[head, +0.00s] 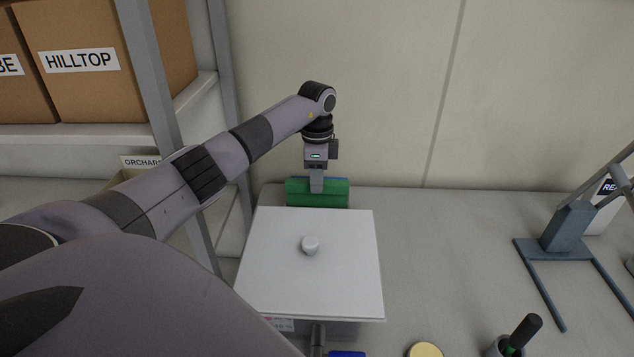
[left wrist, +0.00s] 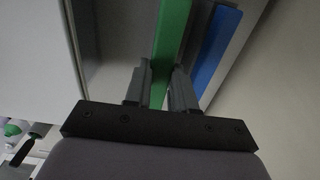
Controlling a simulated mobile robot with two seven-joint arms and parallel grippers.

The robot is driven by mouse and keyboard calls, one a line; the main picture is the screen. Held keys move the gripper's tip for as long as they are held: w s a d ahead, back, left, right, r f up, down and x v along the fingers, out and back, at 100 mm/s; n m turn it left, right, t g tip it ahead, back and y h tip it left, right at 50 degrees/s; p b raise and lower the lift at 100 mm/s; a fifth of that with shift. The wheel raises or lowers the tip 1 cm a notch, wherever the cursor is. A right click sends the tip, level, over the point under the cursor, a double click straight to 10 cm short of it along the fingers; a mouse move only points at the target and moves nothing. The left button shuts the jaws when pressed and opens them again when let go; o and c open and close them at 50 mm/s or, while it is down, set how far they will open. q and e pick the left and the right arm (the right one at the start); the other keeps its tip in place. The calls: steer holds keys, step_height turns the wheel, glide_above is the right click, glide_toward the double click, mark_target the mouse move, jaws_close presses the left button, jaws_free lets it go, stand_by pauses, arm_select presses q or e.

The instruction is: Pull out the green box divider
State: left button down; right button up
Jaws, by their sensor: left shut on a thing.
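The green box divider (head: 318,199) stands behind the white lidded box at the back of the counter. My left gripper (head: 316,186) comes down on it from above and is shut on its upper edge. In the left wrist view the green divider (left wrist: 172,45) runs between the two fingers (left wrist: 160,85). A blue divider (left wrist: 220,45) lies beside it, apart from the fingers; only a thin blue edge shows behind the green one in the head view. The lower part of the green divider is hidden. My right gripper is not in view.
A white lid (head: 345,260) with a round knob (head: 310,245) lies just in front of the divider. The wall (head: 390,90) is close behind. A grey metal stand (head: 567,228) is at the right. Shelf posts and a HILLTOP carton (head: 110,90) are at the left.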

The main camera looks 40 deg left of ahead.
arm_select(q)
steer(key=shift+r, duration=3.1)
steer(key=shift+d, duration=0.1)
